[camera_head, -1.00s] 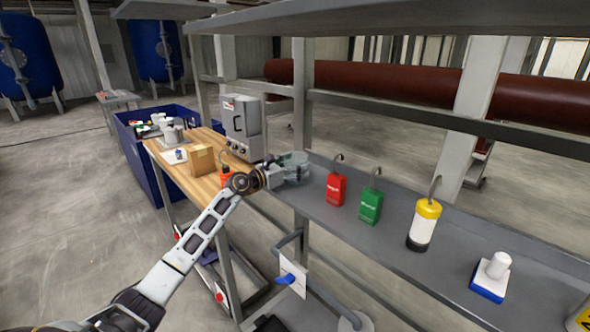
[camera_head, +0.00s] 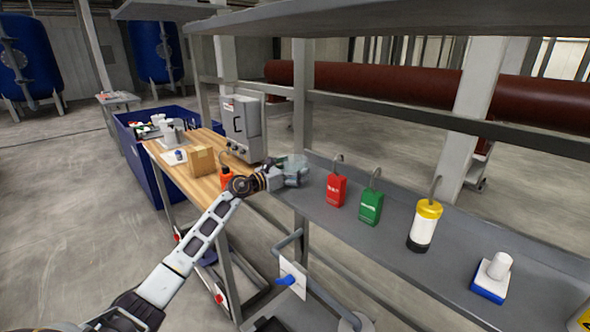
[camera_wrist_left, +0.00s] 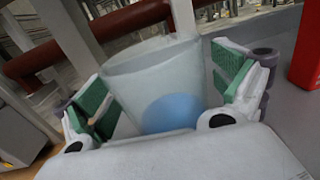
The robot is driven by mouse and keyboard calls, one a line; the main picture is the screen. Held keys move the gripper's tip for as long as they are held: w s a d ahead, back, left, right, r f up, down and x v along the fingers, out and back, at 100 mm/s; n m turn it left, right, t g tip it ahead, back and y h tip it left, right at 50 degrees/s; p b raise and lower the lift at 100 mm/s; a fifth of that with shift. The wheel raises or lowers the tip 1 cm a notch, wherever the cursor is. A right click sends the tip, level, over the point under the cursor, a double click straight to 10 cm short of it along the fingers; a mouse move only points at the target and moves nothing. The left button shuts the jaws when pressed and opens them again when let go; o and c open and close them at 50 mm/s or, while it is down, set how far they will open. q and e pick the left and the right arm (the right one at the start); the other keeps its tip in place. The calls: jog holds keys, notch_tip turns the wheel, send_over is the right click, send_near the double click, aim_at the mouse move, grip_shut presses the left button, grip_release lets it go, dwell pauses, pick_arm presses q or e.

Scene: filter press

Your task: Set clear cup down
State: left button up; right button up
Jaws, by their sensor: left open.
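The clear cup (camera_wrist_left: 155,75) stands between the fingers of my left gripper (camera_wrist_left: 165,105) in the left wrist view. It is see-through, and a pale blue round patch shows low in it. The gripper's green-padded fingers are open, one on each side of the cup. In the head view my left gripper (camera_head: 290,178) is at the left end of the grey shelf (camera_head: 385,235). The cup is faint there, just behind the gripper (camera_head: 296,161). I cannot tell exactly how the cup's base meets the shelf. My right gripper is not in view.
A red padlock-like block (camera_head: 336,189), a green one (camera_head: 370,206), a yellow-topped lamp (camera_head: 424,226) and a blue-based white item (camera_head: 491,277) stand to the right. A wooden bench (camera_head: 205,185) with a cardboard box (camera_head: 202,160) is left. Shelf between these items is clear.

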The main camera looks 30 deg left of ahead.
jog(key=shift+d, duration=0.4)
pick_arm(q)
jog(key=shift+r, duration=0.1)
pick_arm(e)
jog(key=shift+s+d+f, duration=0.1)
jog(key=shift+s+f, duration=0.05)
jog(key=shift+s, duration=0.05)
pick_arm(q)
jog(key=shift+s+a, duration=0.15)
jog(key=shift+s, duration=0.2)
jog(key=shift+v, duration=4.1)
jog(key=v, duration=0.3)
jog(key=shift+s, duration=0.1)
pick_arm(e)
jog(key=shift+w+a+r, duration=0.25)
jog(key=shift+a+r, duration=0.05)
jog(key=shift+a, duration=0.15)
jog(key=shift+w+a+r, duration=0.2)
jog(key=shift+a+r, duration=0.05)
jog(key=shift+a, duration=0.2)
